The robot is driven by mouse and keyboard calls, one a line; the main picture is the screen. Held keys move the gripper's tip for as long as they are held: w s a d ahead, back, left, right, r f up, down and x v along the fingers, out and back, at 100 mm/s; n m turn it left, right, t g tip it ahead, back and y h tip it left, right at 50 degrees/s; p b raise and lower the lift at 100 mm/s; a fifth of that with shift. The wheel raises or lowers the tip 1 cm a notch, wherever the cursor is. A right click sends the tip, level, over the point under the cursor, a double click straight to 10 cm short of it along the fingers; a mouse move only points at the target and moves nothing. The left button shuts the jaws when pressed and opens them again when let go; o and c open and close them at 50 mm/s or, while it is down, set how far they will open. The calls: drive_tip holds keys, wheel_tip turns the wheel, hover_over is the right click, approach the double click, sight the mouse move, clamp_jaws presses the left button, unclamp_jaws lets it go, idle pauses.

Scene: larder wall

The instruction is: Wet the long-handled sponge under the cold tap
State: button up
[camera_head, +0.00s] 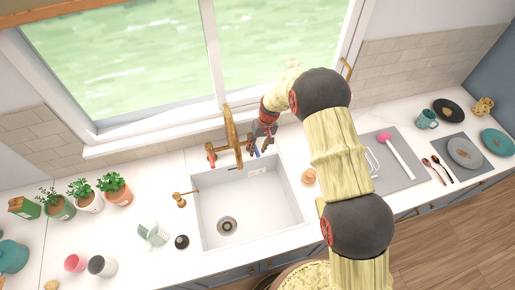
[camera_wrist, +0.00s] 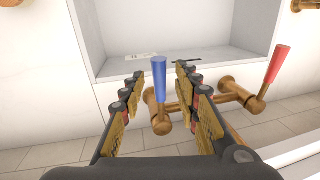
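The brass tap (camera_head: 232,135) stands at the back of the white sink. Its blue-tipped lever (camera_wrist: 160,80) shows between the two fingers of my gripper (camera_wrist: 159,78) in the wrist view; the fingers are apart, with a visible gap on each side. The red-tipped lever (camera_wrist: 278,62) is to the right in that view and at the tap's left in the head view (camera_head: 211,152). In the head view my gripper (camera_head: 265,143) is beside the tap's right side. The long-handled sponge (camera_head: 400,155), pink head and white handle, lies on a grey mat at right. No water stream shows.
The white sink basin (camera_head: 204,205) is empty, with a round drain. My arm crosses above the counter right of it. A soap dispenser (camera_head: 181,197) and potted plants (camera_head: 114,189) stand left. Plates (camera_head: 465,152) and spoons (camera_head: 436,168) lie right.

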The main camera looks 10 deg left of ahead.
drive_tip(key=shift+f, duration=0.35)
drive_tip(key=shift+c, duration=0.4)
drive_tip(key=c, duration=0.7)
clamp_jaws()
